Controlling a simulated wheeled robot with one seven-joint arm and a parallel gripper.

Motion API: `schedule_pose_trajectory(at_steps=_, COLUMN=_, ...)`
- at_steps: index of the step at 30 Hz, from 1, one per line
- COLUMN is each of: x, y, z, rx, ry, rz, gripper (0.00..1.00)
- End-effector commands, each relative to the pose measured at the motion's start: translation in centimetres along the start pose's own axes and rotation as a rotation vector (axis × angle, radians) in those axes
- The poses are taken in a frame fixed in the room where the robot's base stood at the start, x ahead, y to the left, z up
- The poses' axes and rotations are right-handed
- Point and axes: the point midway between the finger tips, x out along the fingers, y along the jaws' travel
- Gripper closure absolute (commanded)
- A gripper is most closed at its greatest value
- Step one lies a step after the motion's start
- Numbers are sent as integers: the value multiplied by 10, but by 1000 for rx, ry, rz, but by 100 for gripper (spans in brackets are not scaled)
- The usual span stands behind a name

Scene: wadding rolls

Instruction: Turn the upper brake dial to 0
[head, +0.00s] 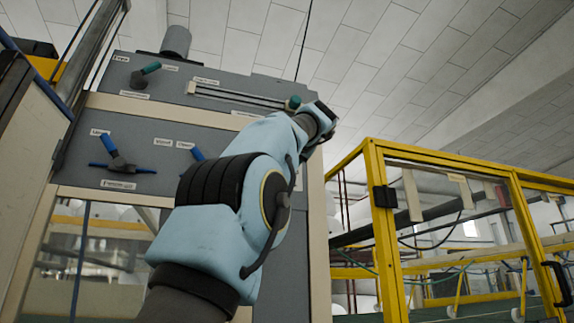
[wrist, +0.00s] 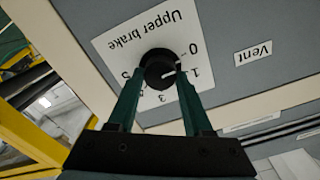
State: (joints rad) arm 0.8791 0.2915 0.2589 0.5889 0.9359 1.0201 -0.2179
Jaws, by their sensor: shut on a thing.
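The upper brake dial (wrist: 158,70) is a round black knob on a white plate (wrist: 120,45) that reads "Upper brake", upside down in the wrist view. Numbers run round the knob, with 0 and 1 on its right side and 3 below it. A white mark on the knob points to the right, near the 1; its exact reading is hard to tell. My gripper (wrist: 160,78) has its two green fingers closed on opposite sides of the knob. In the head view my arm hides the dial and the fingers.
A "Vent" label (wrist: 253,53) is beside the dial plate. A yellow guard frame (head: 378,210) stands to the right.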

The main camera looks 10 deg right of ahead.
Motion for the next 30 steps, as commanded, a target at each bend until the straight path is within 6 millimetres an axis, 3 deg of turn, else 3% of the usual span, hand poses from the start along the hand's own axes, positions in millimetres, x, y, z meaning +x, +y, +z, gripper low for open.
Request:
schedule_pose_trajectory(at_steps=10, x=1, y=1, z=2, rx=-140, ry=-6, rz=0, gripper=100)
schedule_pose_trajectory(at_steps=26, x=1, y=1, z=2, rx=-167, ry=-5, rz=1, gripper=100)
schedule_pose_trajectory(at_steps=27, x=1, y=1, z=2, rx=-167, ry=-5, rz=1, gripper=48)
schedule_pose_trajectory(at_steps=30, x=1, y=1, z=1, rx=-167, ry=-4, rz=1, gripper=37)
